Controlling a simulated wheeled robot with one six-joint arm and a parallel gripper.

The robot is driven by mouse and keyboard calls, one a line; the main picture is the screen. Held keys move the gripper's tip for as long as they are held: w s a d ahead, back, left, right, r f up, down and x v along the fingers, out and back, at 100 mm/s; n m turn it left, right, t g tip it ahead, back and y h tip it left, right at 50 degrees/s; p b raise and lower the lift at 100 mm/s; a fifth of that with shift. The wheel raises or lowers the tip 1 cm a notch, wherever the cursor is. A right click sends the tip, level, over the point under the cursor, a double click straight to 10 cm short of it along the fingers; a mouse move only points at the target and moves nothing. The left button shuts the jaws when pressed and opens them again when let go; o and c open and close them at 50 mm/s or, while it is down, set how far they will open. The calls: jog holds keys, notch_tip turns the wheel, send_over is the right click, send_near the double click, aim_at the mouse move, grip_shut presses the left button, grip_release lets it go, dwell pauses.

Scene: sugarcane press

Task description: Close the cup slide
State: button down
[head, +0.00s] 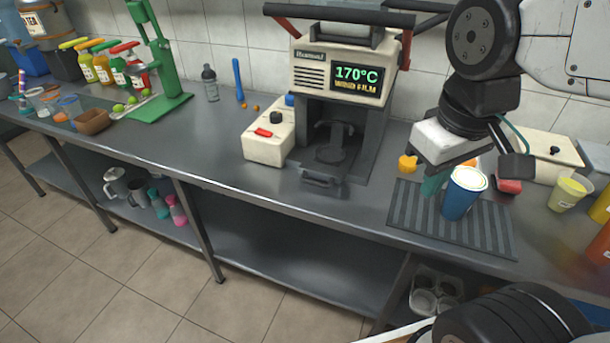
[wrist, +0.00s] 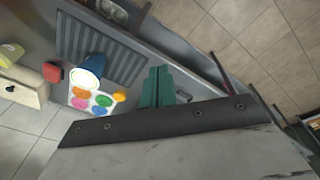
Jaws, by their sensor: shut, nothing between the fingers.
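The cup sealing machine (head: 345,75) stands at the back middle of the counter, its display reading 170°C. Its dark cup slide (head: 325,180) shows at the machine's base, with a handle at the front edge. The slide sticks out toward the counter's front, and its holder looks empty. My gripper (head: 434,184) is to the right of the slide, above the ridged mat and behind the blue cup. Its teal fingers also show in the wrist view (wrist: 158,86), shut with nothing between them.
A blue cup (head: 463,193) with a pale top stands on the ridged mat (head: 495,228), close to my gripper. A white box with a red switch (head: 265,145) stands left of the machine. A green press (head: 160,70) is farther left. The counter before the slide is clear.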

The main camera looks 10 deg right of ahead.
jog(key=w+a+f+n+t+h, duration=0.1)
jog(key=w+a+f+n, duration=0.25)
jog(key=w+n, duration=0.55)
jog(key=w+a+f+n, duration=0.3)
jog(key=w+f+n, duration=0.2)
jog(key=w+n, duration=0.35)
jog(key=w+a+f+n+t+h, duration=0.1)
jog(key=w+a+f+n, duration=0.25)
jog(key=w+n, duration=0.55)
jog(key=x, duration=1)
jog(key=shift+s+d+f, duration=0.2)
jog(key=shift+d+f, duration=0.05)
jog(key=shift+d, duration=0.2)
